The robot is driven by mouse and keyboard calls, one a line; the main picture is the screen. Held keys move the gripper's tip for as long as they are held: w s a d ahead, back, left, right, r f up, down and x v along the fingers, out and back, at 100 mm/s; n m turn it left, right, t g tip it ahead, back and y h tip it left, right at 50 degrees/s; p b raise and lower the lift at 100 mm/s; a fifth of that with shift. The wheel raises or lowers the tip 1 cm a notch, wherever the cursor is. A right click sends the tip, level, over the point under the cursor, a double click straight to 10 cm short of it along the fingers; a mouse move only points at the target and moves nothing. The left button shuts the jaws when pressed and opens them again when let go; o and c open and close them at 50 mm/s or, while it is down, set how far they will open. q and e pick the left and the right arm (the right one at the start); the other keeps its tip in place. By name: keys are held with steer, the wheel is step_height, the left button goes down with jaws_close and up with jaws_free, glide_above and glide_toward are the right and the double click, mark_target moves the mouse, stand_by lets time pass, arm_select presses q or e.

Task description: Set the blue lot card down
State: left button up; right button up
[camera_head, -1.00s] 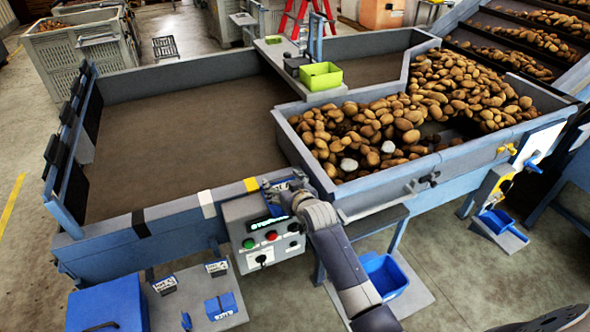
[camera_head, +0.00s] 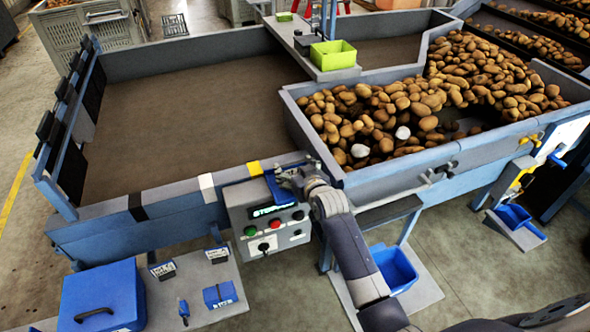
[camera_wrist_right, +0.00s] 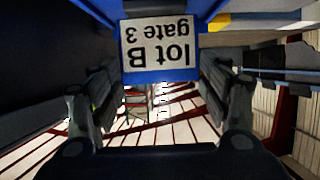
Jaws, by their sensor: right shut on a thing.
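The blue lot card (camera_wrist_right: 160,72) fills the top middle of the right wrist view; its white label reads "lot B gate 3" upside down. My right gripper (camera_wrist_right: 160,84) is shut on it, with a finger at each side. In the head view the card (camera_head: 279,189) shows as a blue strip beside my right gripper (camera_head: 284,178), over the front rim of the grader, just above the control box (camera_head: 268,224). I cannot tell whether the card touches the rim. My left gripper is not in view.
Black, white and yellow marks lie along the front rim (camera_head: 170,209). A grey side table (camera_head: 200,272) holds a blue case (camera_head: 103,297), small labelled blocks (camera_head: 162,270) and a blue item (camera_head: 219,294). Potatoes (camera_head: 390,115) fill the right bin; the brown bed (camera_head: 190,115) is clear.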

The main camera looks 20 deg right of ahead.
steer(key=shift+s+a+f, duration=0.1)
steer(key=shift+f, duration=0.05)
steer(key=o, duration=0.8)
steer(key=shift+o, duration=1.2)
steer(key=shift+r, duration=0.25)
steer(key=shift+s+r, duration=0.1)
steer(key=shift+s, duration=0.4)
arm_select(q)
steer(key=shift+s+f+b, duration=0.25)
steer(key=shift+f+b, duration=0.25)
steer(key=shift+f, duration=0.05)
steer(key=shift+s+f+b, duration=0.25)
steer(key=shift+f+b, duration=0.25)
arm_select(e)
steer(key=v, duration=1.1)
steer(key=shift+w+r, duration=0.1)
